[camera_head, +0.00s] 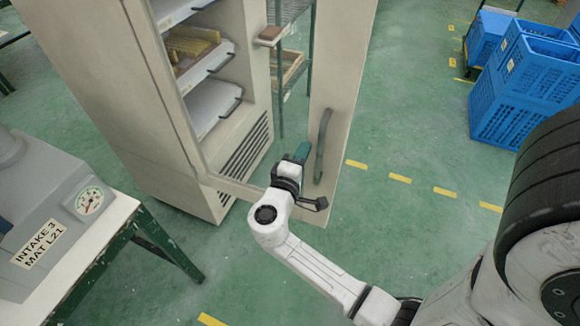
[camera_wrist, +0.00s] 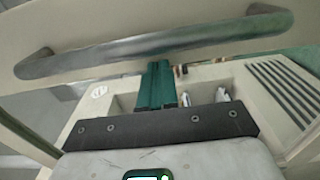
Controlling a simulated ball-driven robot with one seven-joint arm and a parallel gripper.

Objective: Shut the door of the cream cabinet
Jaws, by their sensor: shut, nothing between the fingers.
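The cream cabinet (camera_head: 95,85) stands upright at the upper left in the head view, its shelves visible. Its door (camera_head: 345,65) stands open; the broad cream upright with a grey bar handle (camera_head: 323,145) is clear of the cabinet's right side. My gripper (camera_head: 301,152) is shut and empty, with teal fingers just left of the handle's lower part. In the wrist view the handle (camera_wrist: 150,46) runs across the top, and the closed fingers (camera_wrist: 156,85) point up towards it. I cannot tell whether they touch it.
A grey machine (camera_head: 45,215) with a dial sits on a green-legged table (camera_head: 125,225) at left. Blue crates (camera_head: 525,95) are stacked at upper right. A green rack (camera_head: 290,60) stands behind the cabinet. Green floor (camera_head: 420,140) is open right of the door.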

